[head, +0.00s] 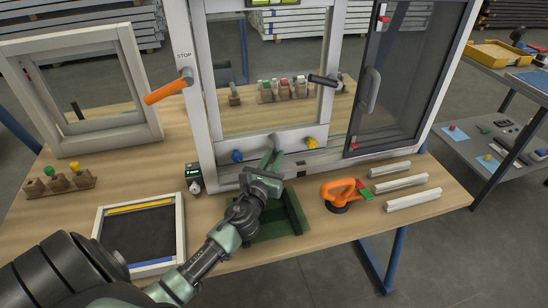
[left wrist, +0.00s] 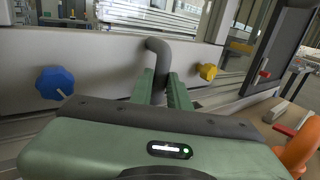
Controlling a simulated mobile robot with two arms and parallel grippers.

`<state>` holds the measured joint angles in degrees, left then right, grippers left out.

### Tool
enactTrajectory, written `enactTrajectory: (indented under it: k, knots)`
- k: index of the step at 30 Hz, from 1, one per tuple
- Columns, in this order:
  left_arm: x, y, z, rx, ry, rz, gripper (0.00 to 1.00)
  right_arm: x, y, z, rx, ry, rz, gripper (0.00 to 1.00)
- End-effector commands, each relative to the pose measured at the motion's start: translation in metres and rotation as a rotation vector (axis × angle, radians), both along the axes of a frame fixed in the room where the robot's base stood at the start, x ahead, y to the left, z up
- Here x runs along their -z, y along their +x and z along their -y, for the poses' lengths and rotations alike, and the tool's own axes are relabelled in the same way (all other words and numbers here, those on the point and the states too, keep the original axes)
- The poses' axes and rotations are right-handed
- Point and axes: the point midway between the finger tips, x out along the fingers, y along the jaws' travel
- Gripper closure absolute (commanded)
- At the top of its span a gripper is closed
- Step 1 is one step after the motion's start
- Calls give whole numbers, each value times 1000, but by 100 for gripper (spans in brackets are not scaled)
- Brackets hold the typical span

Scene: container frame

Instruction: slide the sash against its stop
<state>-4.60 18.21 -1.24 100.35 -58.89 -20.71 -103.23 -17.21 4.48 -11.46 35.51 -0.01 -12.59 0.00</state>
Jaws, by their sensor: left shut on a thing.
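The sash is a pale-framed pane in the upright white window frame (head: 199,130). Its bottom rail (head: 288,146) carries a blue knob (head: 237,156) and a yellow knob (head: 311,142). In the left wrist view the blue knob (left wrist: 55,83) is left and the yellow knob (left wrist: 208,71) right of a dark grey bent handle (left wrist: 157,48) on the rail. My left gripper (head: 272,157) is shut on this handle, with its green fingers (left wrist: 164,88) on either side. A STOP label (head: 183,56) marks the left post. The gap to the stop cannot be judged. My right gripper is out of view.
An orange lever (head: 168,91) juts from the left post. A dark mesh panel (head: 404,75) fills the frame's right side.

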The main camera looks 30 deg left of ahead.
Motion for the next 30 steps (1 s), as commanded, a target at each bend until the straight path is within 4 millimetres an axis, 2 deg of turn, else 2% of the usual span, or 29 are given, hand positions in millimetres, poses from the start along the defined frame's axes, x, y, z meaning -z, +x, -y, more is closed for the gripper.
enactTrajectory:
  k: [16,20,25,30]
  knots:
    - [1,2,2,1,-1,-1,100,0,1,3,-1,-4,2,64]
    - [1,19,16,2,-5,0,100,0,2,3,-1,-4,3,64]
    - [0,51,44,4,-5,4,100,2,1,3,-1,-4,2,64]
    - [1,67,58,3,-3,1,100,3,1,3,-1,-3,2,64]
